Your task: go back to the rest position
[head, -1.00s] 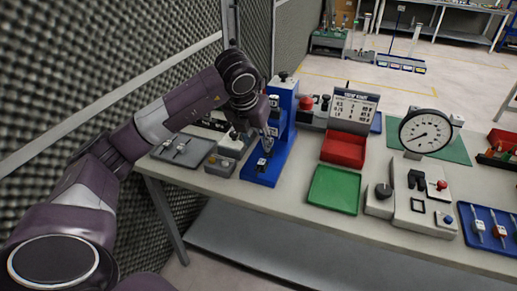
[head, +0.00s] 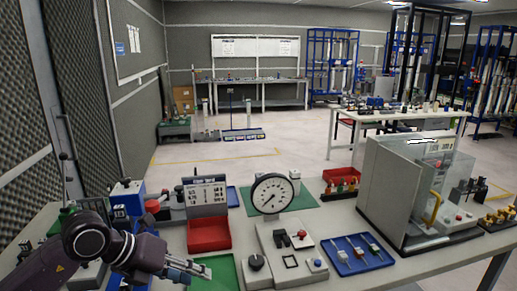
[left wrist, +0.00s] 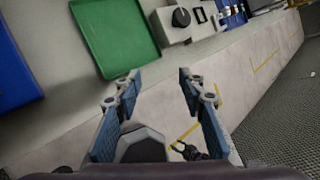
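My left gripper (head: 198,268) is low in the head view, over the front part of the bench, beside the green tray (head: 226,275). In the left wrist view, the two fingers of my left gripper (left wrist: 160,88) stand wide apart with nothing between them. The green tray also shows in that view (left wrist: 114,36), beyond the fingers. My left arm comes in from the lower left of the head view.
The bench holds a blue press (head: 127,196), a red bin (head: 209,234), a dial gauge (head: 272,194), a blue tool tray (head: 357,254) and a clear-fronted machine (head: 410,195). A foam wall (head: 75,90) is close on the left. Open floor (head: 240,157) lies beyond the bench.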

